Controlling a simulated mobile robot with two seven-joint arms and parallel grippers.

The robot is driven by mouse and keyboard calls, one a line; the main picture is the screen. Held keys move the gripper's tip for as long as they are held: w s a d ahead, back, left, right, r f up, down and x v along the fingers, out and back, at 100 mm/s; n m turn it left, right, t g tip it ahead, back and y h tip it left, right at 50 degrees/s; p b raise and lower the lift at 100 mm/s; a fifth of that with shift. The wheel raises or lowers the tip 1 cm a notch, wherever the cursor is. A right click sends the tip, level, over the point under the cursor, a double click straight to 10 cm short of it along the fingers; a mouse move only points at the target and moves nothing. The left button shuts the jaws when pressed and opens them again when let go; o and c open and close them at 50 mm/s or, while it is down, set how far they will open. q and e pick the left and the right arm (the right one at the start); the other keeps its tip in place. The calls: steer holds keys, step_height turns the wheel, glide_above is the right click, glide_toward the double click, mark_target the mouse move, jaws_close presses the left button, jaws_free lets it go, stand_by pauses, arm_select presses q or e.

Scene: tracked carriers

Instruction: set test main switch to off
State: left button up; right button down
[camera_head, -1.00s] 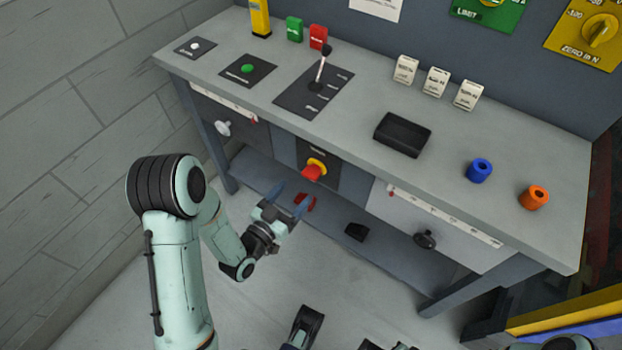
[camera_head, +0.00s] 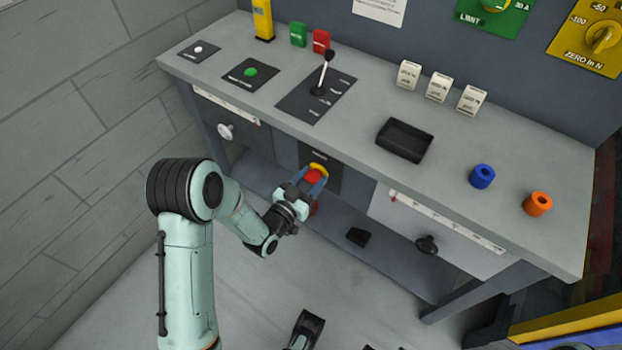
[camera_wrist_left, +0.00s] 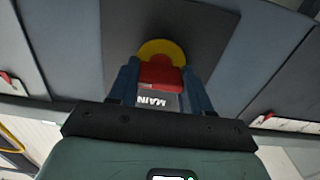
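The main switch is a red handle (camera_head: 314,175) on a yellow disc (camera_head: 319,167), on a dark panel in the bench front. In the left wrist view the red handle (camera_wrist_left: 161,75) sits below the yellow disc (camera_wrist_left: 160,48), and an upside-down "MAIN" label (camera_wrist_left: 151,102) shows nearer the gripper. My left gripper (camera_head: 305,180) is at the switch, its blue fingers apart, one on each side of the handle. I cannot tell whether the fingers touch it. In the left wrist view the gripper (camera_wrist_left: 160,80) points straight at the handle. My right gripper is not clearly in view.
The bench top (camera_head: 350,115) above carries a lever (camera_head: 323,75), a black tray (camera_head: 404,140), and blue (camera_head: 482,176) and orange (camera_head: 538,204) rings. A white knob (camera_head: 225,131) and a black knob (camera_head: 427,245) stick out of the front. A low shelf (camera_head: 385,265) runs beneath.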

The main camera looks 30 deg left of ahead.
steer(key=shift+w+f, duration=0.1)
steer(key=shift+f, duration=0.05)
arm_select(q)
steer(key=n+b, duration=0.1)
steer(key=n, duration=0.2)
steer(key=shift+f+n, duration=0.1)
steer(key=shift+n, duration=0.2)
steer(key=n+b, duration=0.1)
steer(key=n, duration=0.1)
steer(key=shift+n, duration=0.8)
steer(key=n, duration=0.2)
steer(key=shift+n, duration=0.4)
steer(key=n, duration=0.3)
steer(key=shift+a+n, duration=0.1)
steer(key=shift+n, duration=0.2)
steer(key=shift+n+p, duration=0.55)
steer(key=shift+n, duration=1.35)
arm_select(e)
steer(key=shift+w+d+f, duration=0.35)
steer(key=shift+w, duration=0.3)
steer(key=shift+s, duration=0.1)
